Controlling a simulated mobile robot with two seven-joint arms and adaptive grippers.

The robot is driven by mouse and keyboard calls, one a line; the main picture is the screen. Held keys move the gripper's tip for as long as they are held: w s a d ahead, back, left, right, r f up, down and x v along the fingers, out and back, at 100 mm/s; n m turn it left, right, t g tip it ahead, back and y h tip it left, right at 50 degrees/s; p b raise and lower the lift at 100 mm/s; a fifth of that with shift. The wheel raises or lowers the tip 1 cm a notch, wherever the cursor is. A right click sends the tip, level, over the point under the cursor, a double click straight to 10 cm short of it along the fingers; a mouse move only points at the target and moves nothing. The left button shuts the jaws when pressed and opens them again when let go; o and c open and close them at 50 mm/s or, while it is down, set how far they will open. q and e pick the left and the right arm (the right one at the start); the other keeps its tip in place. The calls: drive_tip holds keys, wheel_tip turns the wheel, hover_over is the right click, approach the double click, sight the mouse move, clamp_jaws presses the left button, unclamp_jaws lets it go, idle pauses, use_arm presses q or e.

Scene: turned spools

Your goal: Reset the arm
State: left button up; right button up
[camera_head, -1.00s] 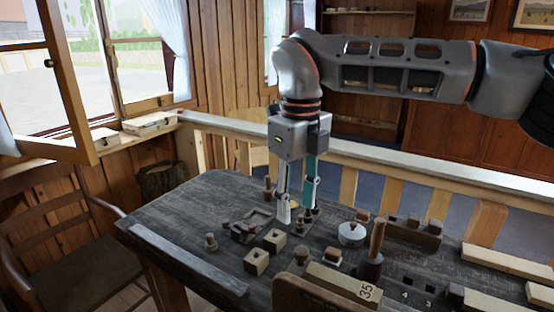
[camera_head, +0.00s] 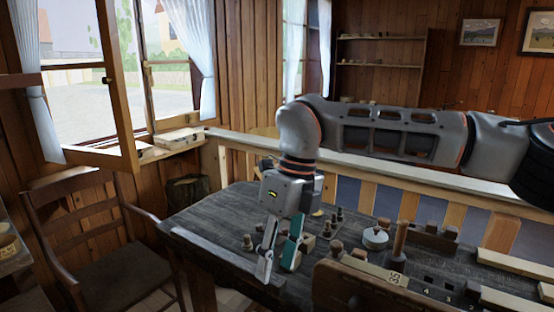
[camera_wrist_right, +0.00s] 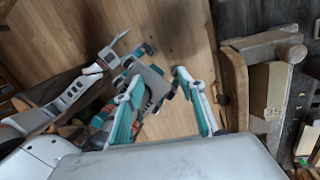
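My right gripper (camera_head: 277,266) hangs low over the front edge of the dark table (camera_head: 205,212), fingers pointing down. Its two fingers with teal pads stand apart, with nothing visible between them; they also show in the right wrist view (camera_wrist_right: 158,78). A small turned spool (camera_head: 247,242) stands on the table just left of and behind the gripper. Small dark pegs (camera_head: 327,229) stand behind it to the right. Another white and teal gripper, apparently my left one (camera_wrist_right: 122,62), shows in the right wrist view, its finger state unclear; it is outside the head view.
A brown wooden rack (camera_head: 345,285) and a block marked 35 (camera_head: 397,279) stand right of the gripper. A round pale pot (camera_head: 375,238) and a tall brown handle (camera_head: 400,240) stand behind. A chair (camera_head: 105,240) is at left; a wooden railing (camera_head: 375,178) runs behind the table.

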drive_tip(key=s+a+g+y, duration=0.7)
drive_tip(key=s+a+y, duration=0.5)
drive_tip(key=s+a, duration=0.45)
drive_tip(key=w+d+m+t+y, duration=0.2)
drive_tip(key=w+m+t+y, duration=0.2)
drive_tip(key=w+m+t, duration=0.5)
drive_tip(key=w+d+m+t+y, duration=0.3)
drive_tip(key=w+m+t+y, duration=0.3)
drive_tip(key=m, duration=0.5)
drive_tip(key=w+d+f+m+t+h, duration=0.3)
drive_tip(key=d+f+m+t+h, duration=0.85)
drive_tip(key=f, duration=0.55)
drive_tip(key=s+d+f+m+g+h, duration=0.2)
drive_tip(key=s+d+f, duration=0.3)
drive_tip(key=f, duration=0.4)
drive_tip(key=s+d+f+m+g+h, duration=0.2)
drive_tip(key=s+d+f+m+h, duration=0.2)
drive_tip(key=s+d+f, duration=0.2)
drive_tip(key=s+d+f+m+g+h, duration=0.3)
drive_tip(key=s+d+f, duration=0.3)
drive_tip(key=d+f, duration=0.3)
wheel_tip(320, 180, down, 3)
drive_tip(key=shift+r+m+h, duration=0.1)
drive_tip(key=shift+m+h, duration=0.25)
